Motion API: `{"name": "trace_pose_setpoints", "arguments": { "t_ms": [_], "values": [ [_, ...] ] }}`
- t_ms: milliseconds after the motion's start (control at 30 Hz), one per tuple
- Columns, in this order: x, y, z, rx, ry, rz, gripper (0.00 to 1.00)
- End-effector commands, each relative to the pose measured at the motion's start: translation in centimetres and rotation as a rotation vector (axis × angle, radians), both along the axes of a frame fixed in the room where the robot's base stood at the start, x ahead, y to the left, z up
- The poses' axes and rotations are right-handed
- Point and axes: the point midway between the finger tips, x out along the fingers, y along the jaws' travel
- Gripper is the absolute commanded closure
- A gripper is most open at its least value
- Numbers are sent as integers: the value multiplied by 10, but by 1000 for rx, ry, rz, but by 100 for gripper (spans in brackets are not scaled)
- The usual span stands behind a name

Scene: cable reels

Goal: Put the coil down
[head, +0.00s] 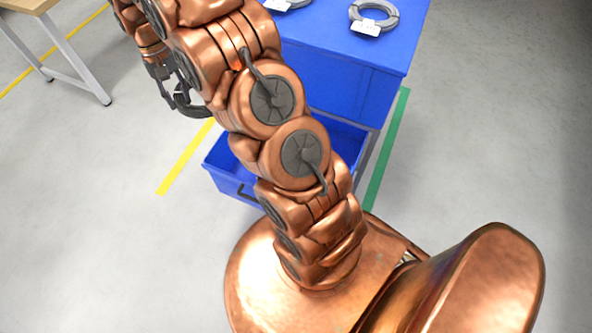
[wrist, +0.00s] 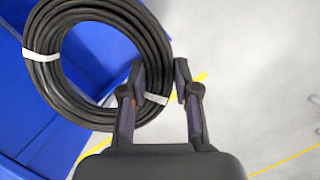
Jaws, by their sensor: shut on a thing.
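A black coil (wrist: 58,85) with white ties fills the upper left of the wrist view. My gripper (wrist: 159,78) is shut on the right side of its ring, one finger inside the ring and one outside. In the head view my gripper (head: 170,88) is at the upper left, left of the blue cart. Part of the dark coil (head: 192,110) shows beside it, above the floor; my arm hides some of it.
A blue cart (head: 345,60) stands behind my arm, with grey labelled coils (head: 374,16) on top. A blue bin (head: 228,181) sits low at its front, partly hidden by my arm. A table (head: 60,45) is at the far left. Yellow and green floor lines flank the cart.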

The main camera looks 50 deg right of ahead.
Motion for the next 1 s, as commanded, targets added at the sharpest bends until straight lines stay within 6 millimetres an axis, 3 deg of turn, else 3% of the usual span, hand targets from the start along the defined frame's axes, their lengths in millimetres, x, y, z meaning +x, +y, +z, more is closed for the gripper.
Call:
{"name": "trace_pose_setpoints", "arguments": {
  "t_ms": [33, 1000],
  "values": [
    [-2, -10, -23, -1, 0, -54, 100],
    [-51, -155, -241, -7, 5, -1075, 100]
  ]
}}
